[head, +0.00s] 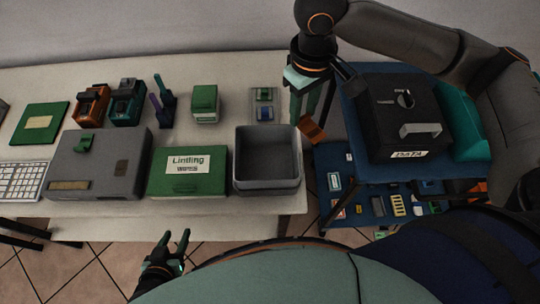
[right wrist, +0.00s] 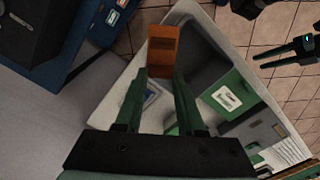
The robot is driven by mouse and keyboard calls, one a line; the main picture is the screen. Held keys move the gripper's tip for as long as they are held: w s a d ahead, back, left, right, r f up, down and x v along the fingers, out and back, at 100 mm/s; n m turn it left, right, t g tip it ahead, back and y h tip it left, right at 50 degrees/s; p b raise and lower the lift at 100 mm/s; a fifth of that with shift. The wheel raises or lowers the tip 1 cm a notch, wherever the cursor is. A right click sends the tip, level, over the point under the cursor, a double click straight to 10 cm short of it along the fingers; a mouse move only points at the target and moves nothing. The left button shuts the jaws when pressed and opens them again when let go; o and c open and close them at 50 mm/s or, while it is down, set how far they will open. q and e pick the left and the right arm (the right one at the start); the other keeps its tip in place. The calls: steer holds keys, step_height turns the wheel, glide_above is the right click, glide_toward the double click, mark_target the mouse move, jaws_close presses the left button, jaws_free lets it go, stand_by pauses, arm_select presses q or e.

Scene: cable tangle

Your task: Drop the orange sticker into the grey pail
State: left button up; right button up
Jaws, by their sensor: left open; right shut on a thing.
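The orange sticker (head: 311,129) is a small flat orange piece with a darker patch, at the tips of my right gripper (head: 304,118). In the right wrist view the sticker (right wrist: 163,50) stands out past the fingers of my right gripper (right wrist: 164,82), which is shut on it. The grey pail (head: 267,187) is a square open box at the table's right front corner; its visible inside looks empty. The sticker is to the right of the pail and above the gap past the table edge. My left gripper (head: 177,243) is open and empty, in front of the table.
Left of the pail are a green "Linting" box (head: 188,183) and a grey machine (head: 97,168). A green box (head: 205,102) and small cards (head: 264,104) lie behind.

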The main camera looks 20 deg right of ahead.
arm_select(q)
step_height(320, 180, down, 8)
steer(key=b, duration=0.7)
steer(key=shift+d+r, duration=0.2)
steer(key=shift+d, duration=0.25)
arm_select(e)
steer(key=s+a+f+n, duration=0.1)
steer(key=a+f+n, duration=0.7)
steer(key=n, duration=0.8)
steer(key=shift+f, duration=0.7)
steer(key=o, duration=1.1)
steer(key=shift+r, duration=0.1)
